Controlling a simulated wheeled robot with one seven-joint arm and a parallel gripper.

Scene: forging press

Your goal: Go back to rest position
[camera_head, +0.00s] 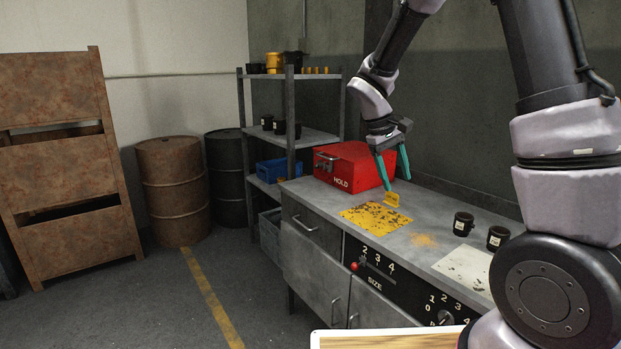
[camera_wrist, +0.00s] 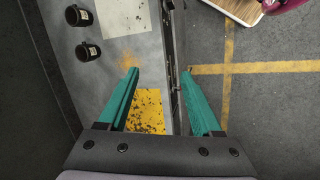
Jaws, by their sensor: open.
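My gripper (camera_head: 393,168) has two green fingers and hangs above the grey workbench, near the red box. It is open and empty. In the wrist view my gripper (camera_wrist: 160,72) has its fingers spread, one over the bench top and one past its front edge. The grey workbench (camera_head: 318,193) carries a yellow mat (camera_head: 368,218) with dark specks, which also shows in the wrist view (camera_wrist: 150,108) between the fingers. A small yellow piece (camera_head: 391,199) stands on the bench behind the mat, below the fingers.
The red box (camera_head: 350,165) marked HOLD sits at the bench's far end. Two black cups (camera_head: 463,223) stand near a white sheet (camera_head: 466,268). A shelf (camera_head: 290,137), drums (camera_head: 173,190) and a rusty rack (camera_head: 55,165) stand behind. The floor (camera_head: 150,300) at left is clear.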

